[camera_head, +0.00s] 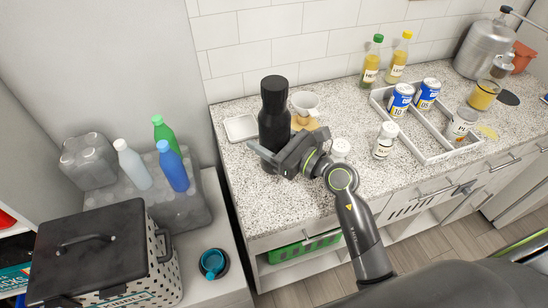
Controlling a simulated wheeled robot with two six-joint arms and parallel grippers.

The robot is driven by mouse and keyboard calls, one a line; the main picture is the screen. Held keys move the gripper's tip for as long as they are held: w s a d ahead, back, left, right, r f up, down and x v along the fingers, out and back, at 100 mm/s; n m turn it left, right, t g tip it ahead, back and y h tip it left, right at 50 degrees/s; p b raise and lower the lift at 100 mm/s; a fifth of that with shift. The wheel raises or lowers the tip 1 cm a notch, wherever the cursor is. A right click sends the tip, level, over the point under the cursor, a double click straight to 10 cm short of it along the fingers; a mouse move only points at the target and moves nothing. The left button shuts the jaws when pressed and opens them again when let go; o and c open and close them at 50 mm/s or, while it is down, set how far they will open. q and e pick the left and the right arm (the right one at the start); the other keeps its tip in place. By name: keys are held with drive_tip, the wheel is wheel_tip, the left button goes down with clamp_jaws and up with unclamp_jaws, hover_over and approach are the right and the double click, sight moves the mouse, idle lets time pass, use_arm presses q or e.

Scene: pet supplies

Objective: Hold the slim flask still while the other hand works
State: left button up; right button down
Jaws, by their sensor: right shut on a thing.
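The slim flask (274,105) is a tall black bottle with a dark cap. It stands upright on the speckled counter (285,200), near the counter's left end. My right gripper (277,154) is shut on the flask's lower part, with its fingers around the body. The gripper and wrist hide part of the flask's lower side. My left gripper is not in view.
A white dish (240,128) lies left of the flask, and a white dripper on a stand (305,104) is close behind. A white lidded jar (340,148) is near my wrist. A divided tray (440,152) with cans stands right. The front counter is clear.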

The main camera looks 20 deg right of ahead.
drive_tip(key=shift+f, duration=0.9)
wheel_tip(320, 180, down, 3)
drive_tip(key=shift+r+b, duration=0.2)
drive_tip(key=shift+b, duration=0.2)
drive_tip(key=shift+f, duration=0.45)
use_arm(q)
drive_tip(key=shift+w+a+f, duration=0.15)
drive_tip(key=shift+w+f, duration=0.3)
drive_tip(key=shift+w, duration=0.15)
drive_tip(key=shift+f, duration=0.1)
use_arm(e)
drive_tip(key=shift+f, duration=0.1)
drive_tip(key=shift+f, duration=0.15)
drive_tip(key=shift+c, duration=1.8)
unclamp_jaws()
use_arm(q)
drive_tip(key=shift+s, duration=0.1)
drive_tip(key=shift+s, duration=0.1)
use_arm(e)
drive_tip(key=shift+r, duration=0.2)
